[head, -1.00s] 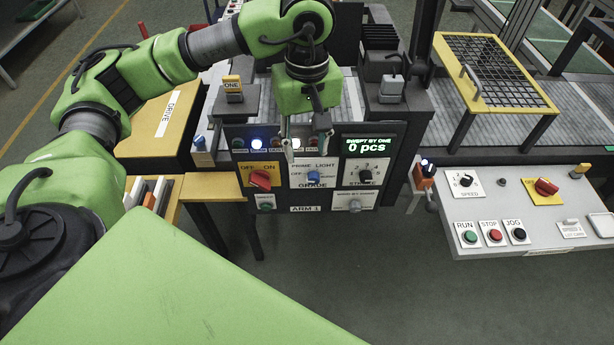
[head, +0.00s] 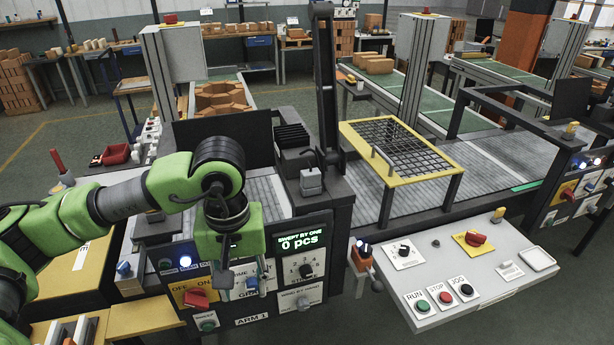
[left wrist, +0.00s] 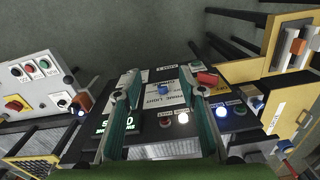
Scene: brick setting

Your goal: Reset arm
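The ARM 1 control panel (head: 252,320) faces me at the left of the conveyor. It has a red OFF/ON switch (head: 195,298), a green button (head: 207,322), a blue knob (left wrist: 163,90) and a black stroke knob (head: 306,270). Its display (head: 300,242) reads "SWEPT BY ONE 0 pcs". A blue lamp (left wrist: 222,112) and a white lamp (left wrist: 183,118) are lit. A black upright arm (head: 326,95) stands behind the panel. My left gripper (left wrist: 159,74) is open and empty in front of the panel, its fingers around the blue knob's line of view. Contact cannot be told.
A sloped console (head: 455,270) with RUN, STOP and JOG buttons stands at the right. A yellow-framed mesh guard (head: 400,150) covers part of the conveyor. A yellow cabinet (head: 60,270) is at the left. The floor in front of the console is clear.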

